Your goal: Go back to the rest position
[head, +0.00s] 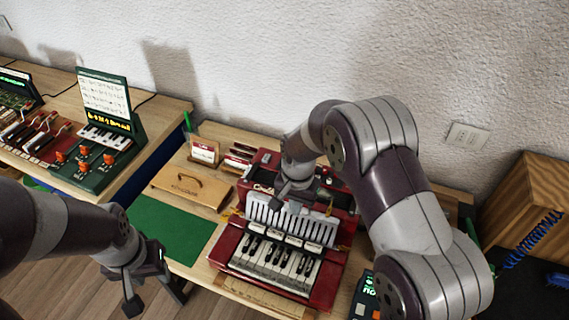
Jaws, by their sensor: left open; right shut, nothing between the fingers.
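My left gripper (146,280) is open and empty, low at the lower left, in front of the table's front edge and near a green mat. My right gripper (288,200) points down over the back part of the red piano action model (322,289), close above its row of white pieces. It is shut with nothing visible in it. Whether it touches the model I cannot tell. The model's black and white keys (272,265) face me. My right arm hides part of the model's right and back side.
The green mat (170,226) lies left of the model and is bare. A wooden box lid with a handle (190,188) lies behind it. A second table holds a green device (108,115). A small dark keypad device (366,296) is at the right, and a wooden crate (525,205) stands far right.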

